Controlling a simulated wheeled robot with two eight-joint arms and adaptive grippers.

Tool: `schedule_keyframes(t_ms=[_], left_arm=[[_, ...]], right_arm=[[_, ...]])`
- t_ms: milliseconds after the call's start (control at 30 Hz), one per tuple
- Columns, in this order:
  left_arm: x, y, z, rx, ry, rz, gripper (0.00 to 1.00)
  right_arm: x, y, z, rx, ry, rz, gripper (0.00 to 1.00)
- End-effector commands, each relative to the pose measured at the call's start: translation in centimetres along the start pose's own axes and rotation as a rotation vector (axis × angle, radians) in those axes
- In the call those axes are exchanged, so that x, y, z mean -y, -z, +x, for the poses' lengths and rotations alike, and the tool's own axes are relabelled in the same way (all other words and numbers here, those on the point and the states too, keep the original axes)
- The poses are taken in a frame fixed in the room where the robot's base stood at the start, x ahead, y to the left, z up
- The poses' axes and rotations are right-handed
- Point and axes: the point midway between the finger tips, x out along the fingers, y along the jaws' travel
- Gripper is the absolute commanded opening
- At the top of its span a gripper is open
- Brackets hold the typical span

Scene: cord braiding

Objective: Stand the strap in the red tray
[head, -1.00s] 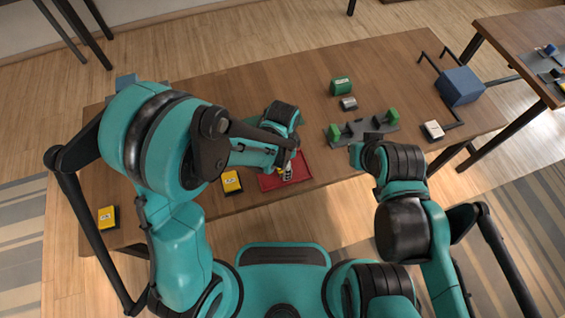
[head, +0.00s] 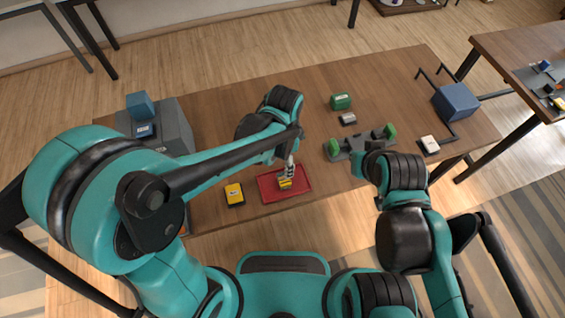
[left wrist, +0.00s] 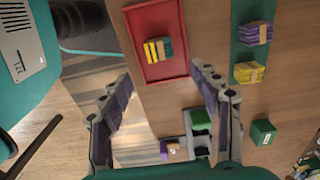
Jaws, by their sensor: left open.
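The red tray (head: 308,188) lies near the front edge of the table, and also shows in the left wrist view (left wrist: 140,13). A small striped yellow, green and dark bundle, which looks like the strap (left wrist: 158,50), is inside it, clear of the walls. It shows as a yellow piece in the head view (head: 286,184). Whether it stands upright I cannot tell. My left gripper (head: 289,168) is over the tray; in the left wrist view its fingers (left wrist: 162,73) are wide apart with nothing between them. My right gripper (head: 368,155) is right of the tray, its fingers unclear.
A yellow-topped block (head: 233,194) lies left of the tray. A grey fixture with green posts (head: 345,150) and a green box (head: 341,101) are to the right and behind. Banded bundles (left wrist: 250,72) lie on a green mat (left wrist: 240,52). A blue box (head: 458,102) is far right.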

Motion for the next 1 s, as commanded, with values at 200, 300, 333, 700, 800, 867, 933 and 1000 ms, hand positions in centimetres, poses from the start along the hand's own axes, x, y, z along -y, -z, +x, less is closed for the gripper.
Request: schedule_keyframes(t_ms=[200, 300, 333, 700, 800, 867, 933, 1000], left_arm=[[0.0, -0.1, -0.6, -0.002, 0.002, -0.005, 0.63], [0.3, -1.0, -1.4, -0.018, 0.019, -0.055, 0.63], [0.5, -1.4, -1.9, -0.028, 0.03, -0.085, 0.63], [1.5, -12.6, -9.4, -0.31, 0.262, -0.793, 0.63], [1.1, -15.2, -10.4, -0.396, 0.316, -0.966, 0.63], [0.9, -16.4, -10.8, -0.439, 0.341, -1.049, 0.63], [0.8, -17.4, -11.1, -0.482, 0.363, -1.124, 0.63], [0.6, -18.1, -11.2, -0.511, 0.379, -1.175, 0.63]], right_arm=[[0.0, 0.1, -0.1, 0.0, 0.0, 0.0, 0.0], [0.0, 0.1, -0.1, 0.0, 0.0, 0.0, 0.0], [0.0, 0.1, -0.1, 0.0, 0.0, 0.0, 0.0], [0.0, 0.1, -0.1, 0.0, 0.0, 0.0, 0.0], [0.0, 0.1, -0.1, 0.0, 0.0, 0.0, 0.0], [0.0, 0.1, -0.1, 0.0, 0.0, 0.0, 0.0], [0.0, 0.1, -0.1, 0.0, 0.0, 0.0, 0.0], [0.0, 0.1, -0.1, 0.0, 0.0, 0.0, 0.0]])
